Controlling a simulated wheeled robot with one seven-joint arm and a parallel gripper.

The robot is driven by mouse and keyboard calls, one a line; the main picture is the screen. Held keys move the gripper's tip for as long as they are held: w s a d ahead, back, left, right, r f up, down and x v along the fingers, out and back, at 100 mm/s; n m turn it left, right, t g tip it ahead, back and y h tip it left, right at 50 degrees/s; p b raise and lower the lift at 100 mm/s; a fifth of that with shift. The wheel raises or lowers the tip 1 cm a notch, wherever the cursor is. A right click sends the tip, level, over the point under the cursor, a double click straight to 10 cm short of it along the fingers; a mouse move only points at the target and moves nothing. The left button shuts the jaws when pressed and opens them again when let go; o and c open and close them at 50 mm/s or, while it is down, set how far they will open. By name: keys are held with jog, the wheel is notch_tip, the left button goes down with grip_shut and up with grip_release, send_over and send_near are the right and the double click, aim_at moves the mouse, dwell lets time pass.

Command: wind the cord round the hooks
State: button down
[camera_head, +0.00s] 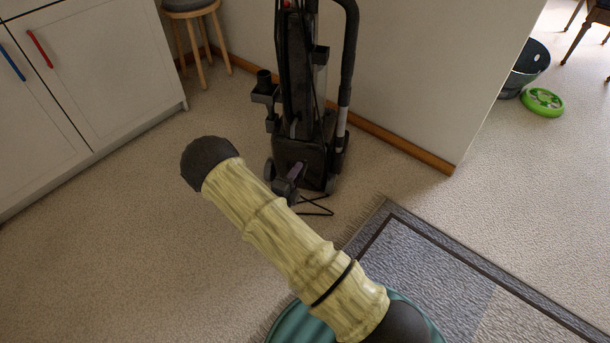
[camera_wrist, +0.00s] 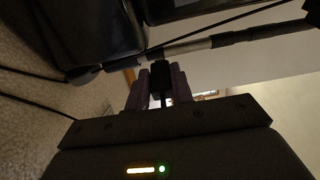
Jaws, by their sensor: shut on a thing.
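The cord (camera_head: 316,212) is thin and black and loops on the carpet beside the base of the upright vacuum cleaner (camera_head: 298,90). It also shows as dark lines at the left of the wrist view (camera_wrist: 36,103). My gripper (camera_head: 296,171) is low in front of the vacuum's body. In the wrist view its purple fingers (camera_wrist: 159,82) are shut on a small black piece, seemingly part of the cord. A thin dark line crosses above them beside the vacuum's tube (camera_wrist: 205,43). I cannot clearly make out the hooks on the dark body.
A wall (camera_head: 420,75) with a wooden skirting stands behind the vacuum. White cabinets (camera_head: 95,75) are at left, with a stool (camera_head: 192,25) behind. A fringed grey rug (camera_head: 430,265) lies front right. Carpet left of the vacuum is clear.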

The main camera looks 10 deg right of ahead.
jog(key=w+a+b, duration=0.1)
jog(key=w+a, duration=0.6)
jog(key=a, duration=0.5)
jog(key=shift+a, duration=0.2)
jog(key=s+d+r+n+t+y+p, duration=0.1)
jog(key=s+d+r+y+p, duration=0.1)
jog(key=d+r+p, duration=0.3)
jog(key=s+d+r+n+t+y+p, duration=0.1)
jog(key=s+d+r+n+y+p, duration=0.1)
jog(key=d+r+p, duration=0.3)
jog(key=s+d+r+n+t+y+p, duration=0.1)
jog(key=s+d+r+p, duration=0.3)
jog(key=r+p, duration=0.8)
notch_tip(320, 180, up, 5)
jog(key=shift+s+d+f+n+t+y, duration=0.15)
jog(key=shift+d+n+t+y, duration=0.2)
jog(key=shift+y, duration=0.45)
